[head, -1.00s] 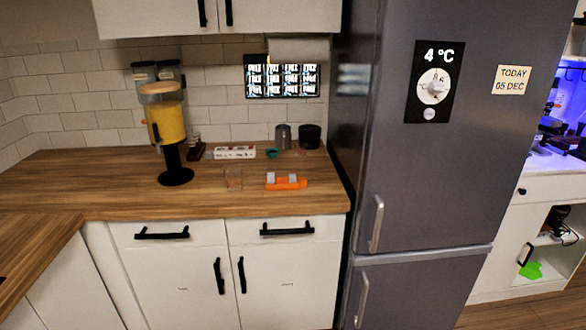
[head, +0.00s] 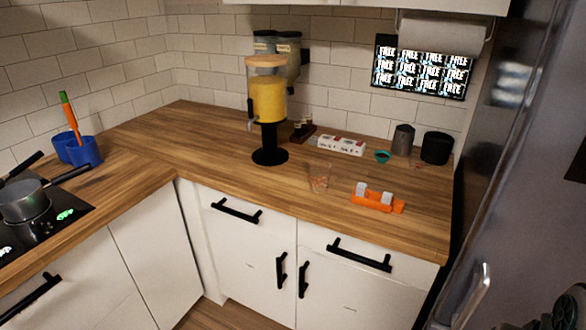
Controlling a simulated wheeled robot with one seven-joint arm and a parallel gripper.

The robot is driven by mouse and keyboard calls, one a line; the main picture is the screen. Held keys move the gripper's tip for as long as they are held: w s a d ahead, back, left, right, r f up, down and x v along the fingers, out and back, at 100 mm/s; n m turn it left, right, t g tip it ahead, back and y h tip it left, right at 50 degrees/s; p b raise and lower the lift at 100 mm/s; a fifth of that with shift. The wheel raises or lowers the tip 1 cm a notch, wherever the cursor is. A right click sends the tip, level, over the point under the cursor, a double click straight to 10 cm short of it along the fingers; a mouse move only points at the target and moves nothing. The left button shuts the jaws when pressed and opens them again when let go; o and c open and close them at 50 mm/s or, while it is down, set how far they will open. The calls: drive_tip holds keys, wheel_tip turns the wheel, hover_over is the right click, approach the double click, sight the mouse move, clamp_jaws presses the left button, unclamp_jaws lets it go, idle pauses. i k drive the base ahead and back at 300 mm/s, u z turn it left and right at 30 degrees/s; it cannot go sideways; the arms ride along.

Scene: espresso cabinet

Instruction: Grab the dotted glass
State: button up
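A small clear glass (head: 320,177) stands on the wooden counter, right of the yellow dispenser and left of an orange holder. It is see-through with a faint reddish tint. Whether it has dots is too small to tell. No other drinking glass is clear to me in this view. My gripper is not in view.
The yellow dispenser (head: 267,105) stands on a black base behind the glass. The orange holder (head: 378,201) lies to the right. A white carton (head: 341,145), a teal bowl (head: 382,156) and dark canisters (head: 436,148) stand behind. The fridge (head: 525,130) bounds the right side.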

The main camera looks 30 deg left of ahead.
sight(319, 177)
drive_tip(key=u, duration=0.7)
drive_tip(key=i, duration=0.6)
drive_tip(key=u, duration=0.7)
drive_tip(key=i, duration=0.45)
drive_tip(key=z, duration=0.1)
